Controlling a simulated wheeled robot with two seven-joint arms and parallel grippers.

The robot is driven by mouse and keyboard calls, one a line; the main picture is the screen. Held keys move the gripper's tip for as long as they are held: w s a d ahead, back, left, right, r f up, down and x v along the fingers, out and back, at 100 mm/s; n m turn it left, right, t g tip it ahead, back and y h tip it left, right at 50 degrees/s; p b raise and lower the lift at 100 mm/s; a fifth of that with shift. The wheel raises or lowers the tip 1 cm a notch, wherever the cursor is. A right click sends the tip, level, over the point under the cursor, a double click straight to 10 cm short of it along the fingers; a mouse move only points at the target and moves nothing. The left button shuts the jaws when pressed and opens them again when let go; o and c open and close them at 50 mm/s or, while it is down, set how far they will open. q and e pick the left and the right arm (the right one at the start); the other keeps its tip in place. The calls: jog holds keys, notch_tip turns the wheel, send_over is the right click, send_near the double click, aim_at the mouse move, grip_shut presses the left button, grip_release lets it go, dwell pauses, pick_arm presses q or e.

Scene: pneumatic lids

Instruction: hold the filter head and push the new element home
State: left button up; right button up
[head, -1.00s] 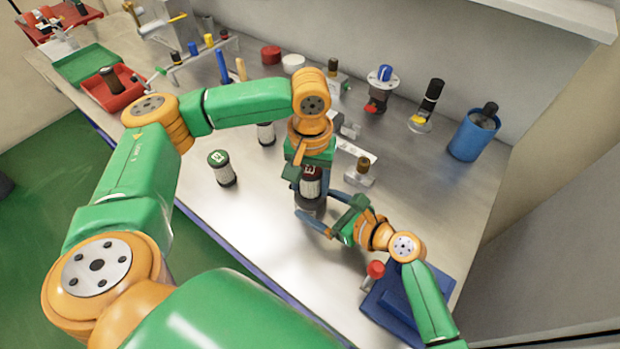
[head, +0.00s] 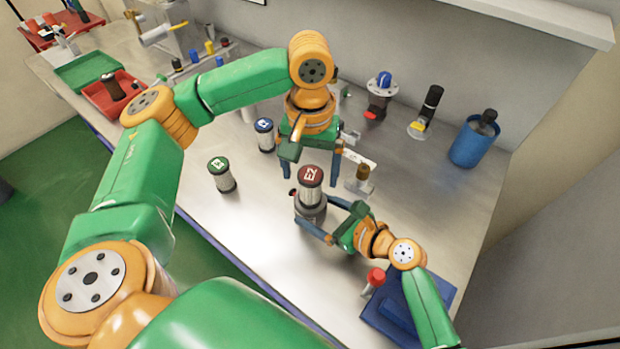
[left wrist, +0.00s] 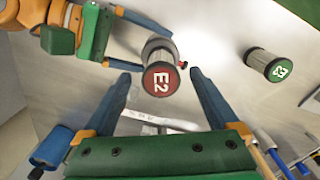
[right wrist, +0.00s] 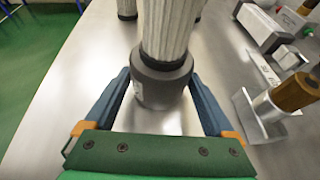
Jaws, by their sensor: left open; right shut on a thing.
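The element with the red E2 cap (head: 311,175) stands upright in the grey filter head (head: 312,213), with white pleats showing above the rim. The red cap faces the left wrist view (left wrist: 160,82); pleats and grey body (right wrist: 162,85) show in the right wrist view. How deep it sits inside is hidden. My right gripper (right wrist: 158,76) is shut on the filter head, one finger on each side. My left gripper (left wrist: 162,73) is open and empty, pointing down behind and above the element, its fingers apart from the cap.
A green-capped element (head: 221,175) and a blue-capped element (head: 264,134) stand to the left. A brass-topped fitting (head: 361,179) stands close right of the filter head. A blue can (head: 474,140) is at the back right. A red-knobbed part (head: 375,278) stands by a blue block at front right.

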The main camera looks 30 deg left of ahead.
pick_arm(q)
jog(key=shift+r, duration=0.55)
notch_tip(320, 180, up, 12)
dwell(0.3)
pick_arm(e)
jog(key=o, duration=1.1)
